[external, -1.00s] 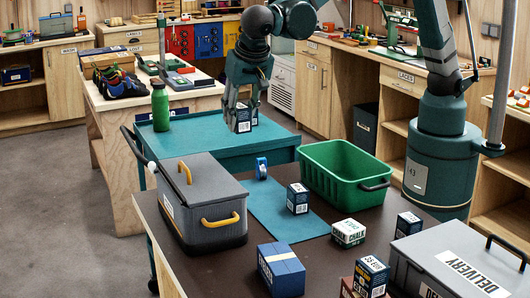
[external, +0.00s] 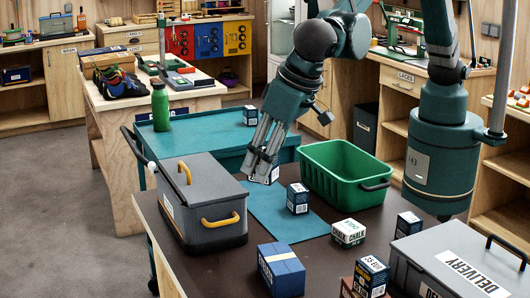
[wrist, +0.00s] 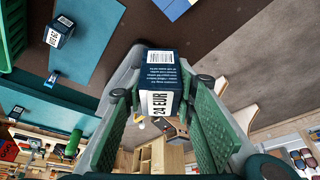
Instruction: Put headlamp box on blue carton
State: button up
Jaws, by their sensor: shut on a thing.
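My gripper (external: 262,158) is shut on a small dark blue box with a white price label. In the wrist view this box (wrist: 162,72) sits between the two green finger pads; I cannot read a headlamp name on it. In the external view the fingers mostly hide it, above the teal mat. The blue carton (external: 282,270), with a pale strip along its top, stands at the front of the dark table. A corner of the carton (wrist: 178,8) shows at the top of the wrist view. My gripper is behind the carton, higher and slightly left.
A similar dark box (external: 298,198) stands on the mat (external: 275,222), close to my gripper. A green crate (external: 345,178) is right, a grey toolbox (external: 202,205) left. A chalk box (external: 348,232) and a delivery case (external: 455,262) stand further right. Another dark box (external: 250,116) stands on the teal cart.

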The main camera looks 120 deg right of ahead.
jog(key=n, duration=0.2)
send_over(273, 256)
jog(key=s+a, duration=0.1)
jog(key=shift+t, duration=0.3)
jog(key=shift+s+f+p, duration=0.15)
jog(key=shift+f+p, duration=0.25)
jog(key=shift+f, duration=2.2)
jog(key=shift+f, duration=3.15)
jog(key=shift+f, duration=1.85)
jog(key=shift+f+b, duration=0.15)
jog(key=shift+b, duration=0.15)
